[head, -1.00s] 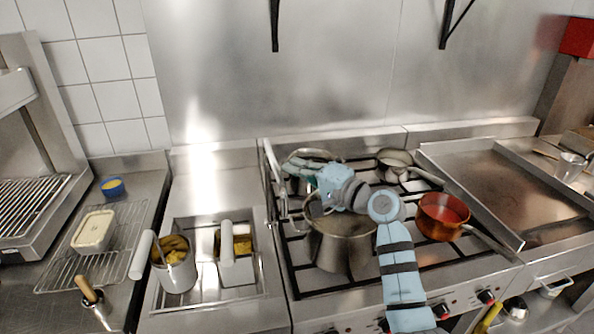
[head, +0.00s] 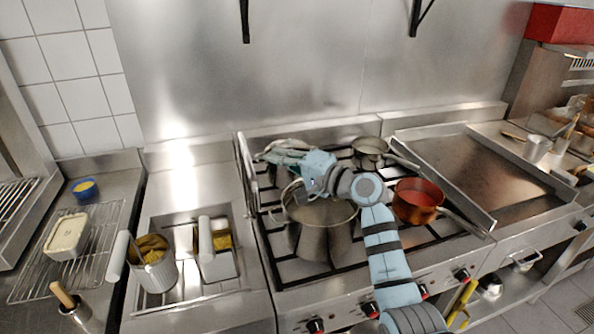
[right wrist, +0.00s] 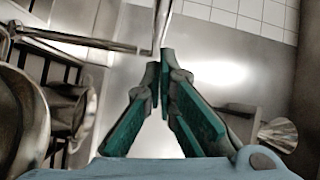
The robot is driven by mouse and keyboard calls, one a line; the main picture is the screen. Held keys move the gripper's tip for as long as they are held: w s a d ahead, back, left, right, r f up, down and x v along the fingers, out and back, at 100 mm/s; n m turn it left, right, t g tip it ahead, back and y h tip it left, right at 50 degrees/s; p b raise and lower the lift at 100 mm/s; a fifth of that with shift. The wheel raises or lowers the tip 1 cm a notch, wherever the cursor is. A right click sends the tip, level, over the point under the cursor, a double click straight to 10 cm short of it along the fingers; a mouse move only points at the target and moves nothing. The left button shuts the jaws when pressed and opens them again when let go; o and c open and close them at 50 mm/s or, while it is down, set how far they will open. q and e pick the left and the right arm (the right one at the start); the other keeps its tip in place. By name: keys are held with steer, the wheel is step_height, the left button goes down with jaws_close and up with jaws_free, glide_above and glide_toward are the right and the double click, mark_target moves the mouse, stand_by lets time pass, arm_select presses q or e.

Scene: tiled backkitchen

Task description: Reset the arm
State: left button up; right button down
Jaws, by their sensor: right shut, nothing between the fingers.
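My right arm (head: 383,245) comes in from the bottom of the head view and reaches over the stove. My right gripper (head: 270,157) is above the back left of the stove, past the large steel pot (head: 325,232). In the right wrist view its green fingers (right wrist: 163,68) meet at the tips with nothing between them. A metal bar passes close by the fingertips there; I cannot tell whether they touch it. My left gripper does not show in any view.
A copper pot (head: 415,203) with red contents and a small steel pan (head: 369,150) stand on the stove (head: 375,262). Fryer baskets (head: 155,268) are to the left, with a wire rack (head: 97,240) beyond them. A flat griddle (head: 480,175) is on the right.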

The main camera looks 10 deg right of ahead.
steer(key=s+a+v, duration=0.1)
steer(key=v, duration=0.9)
steer(key=s+d+f+n+g+h, duration=0.1)
steer(key=s+f+h, duration=0.1)
steer(key=s+f, duration=0.35)
steer(key=s+d+f+n+g+h, duration=0.1)
steer(key=s+f+n+g+h, duration=0.15)
steer(key=f, duration=0.65)
steer(key=s+d+f+n+g+h, duration=0.1)
steer(key=s+f+h, duration=0.1)
steer(key=s+f, duration=0.45)
steer(key=s+d+f+n+g+h, duration=0.1)
steer(key=s+d+f+g+h, duration=0.2)
steer(key=s, duration=0.4)
steer(key=s+d+f+n+h, duration=0.1)
steer(key=s+d+f+n, duration=0.15)
steer(key=s+f, duration=0.35)
steer(key=s+d+f+g+h, duration=0.2)
steer(key=s+d+f, duration=0.2)
steer(key=s, duration=0.4)
step_height(320, 180, down, 20)
steer(key=s+d+g, duration=0.1)
steer(key=s+d, duration=0.1)
steer(key=s, duration=0.1)
steer(key=s+f+g, duration=0.1)
steer(key=s+f, duration=0.9)
steer(key=s, duration=0.2)
steer(key=shift+s+f, duration=0.25)
steer(key=shift+f, duration=0.15)
